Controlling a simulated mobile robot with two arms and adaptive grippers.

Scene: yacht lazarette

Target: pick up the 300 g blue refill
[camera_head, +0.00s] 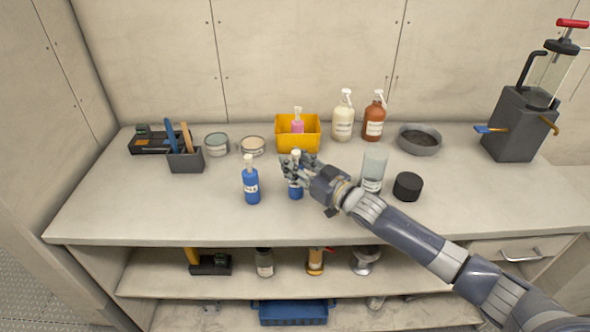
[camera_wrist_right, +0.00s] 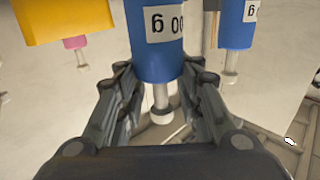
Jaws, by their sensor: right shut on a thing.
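Two blue pump bottles stand on the bench top. My right gripper (camera_head: 300,168) is shut on the right-hand blue bottle (camera_head: 295,191), with its fingers around the upper part near the pump. The wrist view shows this blue bottle (camera_wrist_right: 155,45) upside down between the fingers (camera_wrist_right: 160,110); its label shows "00 g", the leading digit out of sight. The other blue bottle (camera_head: 251,187) stands upright and apart to the left; in the wrist view (camera_wrist_right: 237,25) it is at the upper right. My left gripper is not in view.
Behind the gripper is a yellow bin (camera_head: 297,146) holding a pink pump bottle (camera_head: 298,126). A clear container (camera_head: 374,165) and a black lid (camera_head: 408,186) stand close to my right arm. A tool holder (camera_head: 186,161) is at left. The bench front is clear.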

